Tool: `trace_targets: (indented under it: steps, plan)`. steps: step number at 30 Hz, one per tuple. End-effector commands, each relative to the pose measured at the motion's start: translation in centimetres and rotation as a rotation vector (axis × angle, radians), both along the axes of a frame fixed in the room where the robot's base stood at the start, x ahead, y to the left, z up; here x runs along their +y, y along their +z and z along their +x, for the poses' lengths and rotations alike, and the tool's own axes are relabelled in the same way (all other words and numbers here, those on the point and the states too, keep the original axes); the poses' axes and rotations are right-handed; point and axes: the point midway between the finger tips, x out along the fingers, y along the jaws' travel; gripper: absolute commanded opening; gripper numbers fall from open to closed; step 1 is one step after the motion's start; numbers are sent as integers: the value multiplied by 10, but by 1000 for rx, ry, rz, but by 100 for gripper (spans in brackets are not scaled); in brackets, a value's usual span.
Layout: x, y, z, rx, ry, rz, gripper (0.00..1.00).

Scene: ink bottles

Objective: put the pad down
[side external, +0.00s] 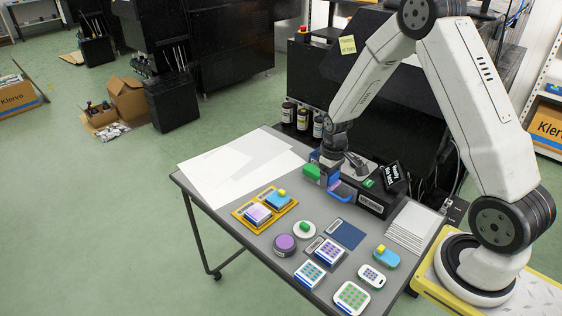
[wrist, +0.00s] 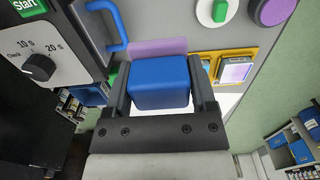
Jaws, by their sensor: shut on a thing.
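My gripper (wrist: 160,85) is shut on a blue block (wrist: 161,83), one finger on each side; I take it to be the pad. A purple strip (wrist: 157,47) shows just beyond its edge, and I cannot tell whether it belongs to it. In the side external view my gripper (side external: 331,164) is at the back of the grey table (side external: 240,212), by the black machine. A green piece (side external: 312,171) shows beside it. The held block is partly hidden there, and whether it touches anything below is unclear.
A yellow tray (side external: 240,214) holds two pads. A purple round tin (side external: 285,244), a white round dish (side external: 304,230) and several stamp-like pads stand in front. White sheets (side external: 225,175) cover the left back.

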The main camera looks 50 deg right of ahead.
Motion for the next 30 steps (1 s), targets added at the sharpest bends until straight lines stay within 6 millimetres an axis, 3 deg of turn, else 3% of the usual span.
trace_targets:
  steps: [10,30]
  plan:
    - [-3,-6,11,1,0,0,25]
    - [-23,-40,86,0,0,0,25]
